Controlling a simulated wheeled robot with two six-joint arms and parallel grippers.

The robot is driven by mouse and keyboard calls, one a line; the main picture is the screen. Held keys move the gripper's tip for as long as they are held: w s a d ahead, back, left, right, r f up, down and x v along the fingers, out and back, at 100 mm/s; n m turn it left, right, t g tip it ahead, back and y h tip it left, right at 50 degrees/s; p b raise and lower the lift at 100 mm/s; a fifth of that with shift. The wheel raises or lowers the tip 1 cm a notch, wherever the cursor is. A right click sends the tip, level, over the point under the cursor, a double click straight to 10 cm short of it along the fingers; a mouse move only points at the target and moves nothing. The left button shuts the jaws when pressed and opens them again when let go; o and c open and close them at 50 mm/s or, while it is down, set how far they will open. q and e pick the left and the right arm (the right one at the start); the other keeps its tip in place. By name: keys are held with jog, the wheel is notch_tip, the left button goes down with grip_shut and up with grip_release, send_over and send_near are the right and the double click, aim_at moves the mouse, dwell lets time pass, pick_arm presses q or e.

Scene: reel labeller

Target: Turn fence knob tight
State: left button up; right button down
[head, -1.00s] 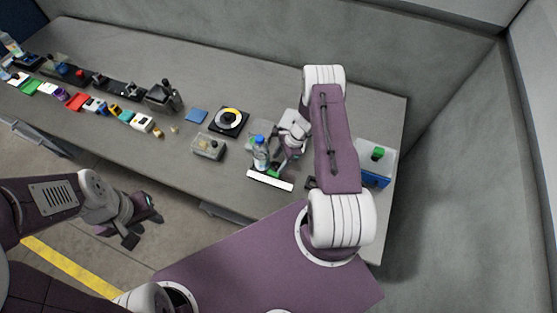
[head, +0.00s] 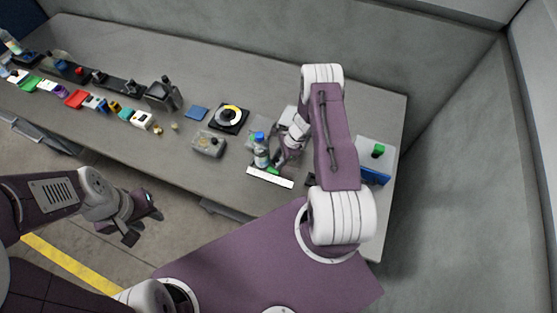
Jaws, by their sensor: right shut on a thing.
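My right gripper (head: 279,159) is low over the table beside the bottle and behind the white strip. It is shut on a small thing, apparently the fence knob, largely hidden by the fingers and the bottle. A green part (head: 272,170) shows just below the fingers, near the white strip (head: 270,178). A clear bottle with a blue cap (head: 260,148) stands upright immediately left of the fingers; contact cannot be told. My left gripper (head: 142,221) is over the floor in front of the table, empty with its fingers apart.
A white unit with a green knob (head: 378,151) and a blue front stands at the table's right end. A black square with a ringed disc (head: 229,118) and a grey box (head: 208,144) lie left of the bottle. Several small coloured items line the left side of the table.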

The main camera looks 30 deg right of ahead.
jog(key=shift+f+m+b, duration=0.2)
jog(key=shift+m+b, duration=0.1)
jog(key=m+b, duration=0.1)
jog(key=b, duration=0.2)
jog(key=m+t+b, duration=0.1)
jog(key=m+b, duration=0.1)
jog(key=b, duration=0.1)
jog(key=m+t+h+b, duration=0.1)
jog(key=m+b, duration=0.1)
jog(key=b, duration=0.1)
jog(key=shift+s+a, duration=0.15)
jog(key=shift+s, duration=0.1)
jog(key=shift+r+m+b, duration=0.15)
jog(key=shift+m+b, duration=0.35)
jog(key=shift+b, duration=0.2)
jog(key=c, duration=1)
grip_release()
jog(key=shift+r, duration=0.1)
